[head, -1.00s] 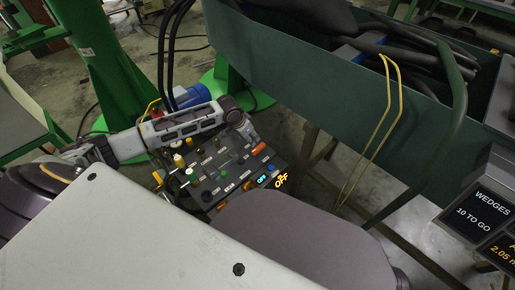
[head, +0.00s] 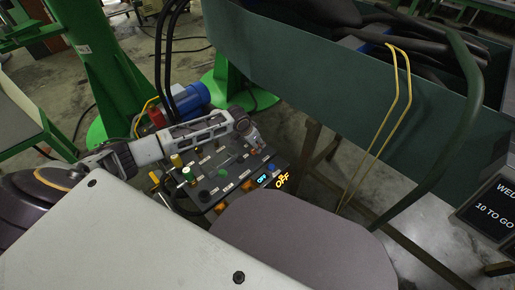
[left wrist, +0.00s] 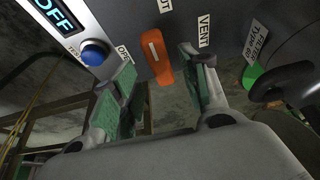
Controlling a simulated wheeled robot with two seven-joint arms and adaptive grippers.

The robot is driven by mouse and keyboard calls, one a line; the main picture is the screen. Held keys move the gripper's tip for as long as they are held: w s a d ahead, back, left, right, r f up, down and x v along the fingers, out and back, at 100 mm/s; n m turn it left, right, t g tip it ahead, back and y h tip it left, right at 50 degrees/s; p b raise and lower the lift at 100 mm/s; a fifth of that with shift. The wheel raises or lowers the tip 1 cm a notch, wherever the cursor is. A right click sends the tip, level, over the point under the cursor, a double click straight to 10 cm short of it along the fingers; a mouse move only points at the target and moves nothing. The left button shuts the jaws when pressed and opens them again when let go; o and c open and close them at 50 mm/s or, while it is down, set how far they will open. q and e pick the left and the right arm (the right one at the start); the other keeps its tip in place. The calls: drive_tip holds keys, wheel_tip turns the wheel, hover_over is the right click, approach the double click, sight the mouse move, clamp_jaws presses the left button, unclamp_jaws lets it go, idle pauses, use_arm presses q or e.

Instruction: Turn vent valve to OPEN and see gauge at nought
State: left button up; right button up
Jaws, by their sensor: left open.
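The vent valve has an orange handle (left wrist: 158,58) under the panel edge in the left wrist view, beside a VENT label (left wrist: 204,30) and a partly hidden label that seems to read OPEN (left wrist: 123,53). My left gripper (left wrist: 160,85) is open, its green-padded fingers on either side of the handle, with visible gaps. In the head view the left gripper (head: 251,137) is over the far right corner of the control panel (head: 214,196) and covers much of that valve. I cannot pick out the gauge or its reading. My right gripper is not in view.
A blue button (left wrist: 94,53) and a lit OFF display (left wrist: 54,14) are left of the handle in the wrist view. In the head view a green bin (head: 330,75) with a yellow wire loop (head: 377,150) stands beyond the panel.

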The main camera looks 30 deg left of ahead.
use_arm(q)
drive_tip(key=shift+b+x, duration=0.8)
drive_tip(key=shift+x, duration=1)
clamp_jaws()
drive_tip(key=shift+p, duration=0.35)
